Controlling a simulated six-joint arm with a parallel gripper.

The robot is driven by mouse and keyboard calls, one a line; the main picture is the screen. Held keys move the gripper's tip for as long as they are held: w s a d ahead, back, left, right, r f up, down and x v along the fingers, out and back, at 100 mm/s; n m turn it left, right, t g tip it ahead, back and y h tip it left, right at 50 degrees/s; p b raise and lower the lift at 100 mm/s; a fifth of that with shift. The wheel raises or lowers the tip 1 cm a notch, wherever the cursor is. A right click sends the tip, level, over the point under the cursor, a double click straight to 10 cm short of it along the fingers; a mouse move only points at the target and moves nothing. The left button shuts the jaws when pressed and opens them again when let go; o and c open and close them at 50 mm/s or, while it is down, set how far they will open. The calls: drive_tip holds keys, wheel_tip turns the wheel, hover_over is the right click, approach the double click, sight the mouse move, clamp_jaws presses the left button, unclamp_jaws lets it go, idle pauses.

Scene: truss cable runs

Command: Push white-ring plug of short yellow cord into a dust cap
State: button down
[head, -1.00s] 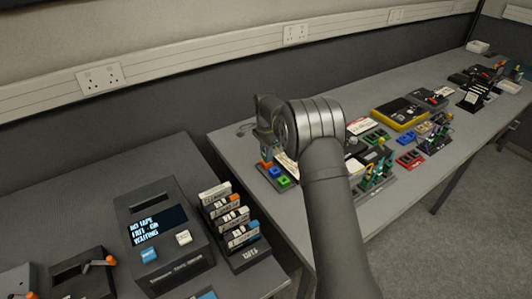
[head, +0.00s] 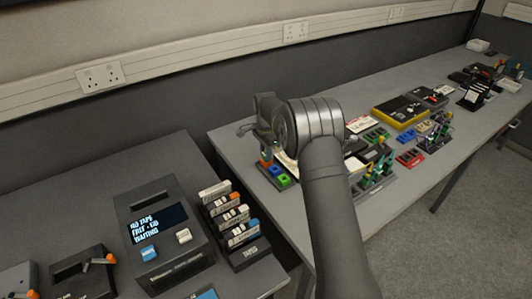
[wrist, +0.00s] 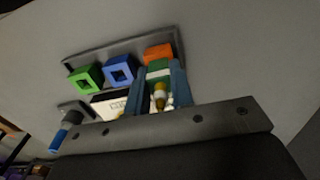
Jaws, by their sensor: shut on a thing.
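In the wrist view my gripper (wrist: 160,84) is shut on a plug (wrist: 158,73). The plug has a dark green body with a pale band across it and a yellow part (wrist: 160,96) behind. An orange dust cap (wrist: 158,53) lies straight ahead of the plug. The plug's front end looks very close to it, but I cannot tell whether it is inside. A blue dust cap (wrist: 120,69) and a green dust cap (wrist: 86,78) stand to its left on the same dark holder (wrist: 96,54). In the head view my arm hides most of the gripper.
A black piece with a blue end (wrist: 62,134) is at the lower left of the wrist view. In the head view, a yellow-edged black case (head: 400,113) and a red block (head: 410,158) lie along the bench to the right. A cartridge rack (head: 250,252) stands at the front.

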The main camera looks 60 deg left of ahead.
drive_tip(key=c, duration=1.2)
unclamp_jaws()
drive_tip(key=shift+r, duration=2.5)
drive_tip(key=shift+r, duration=2)
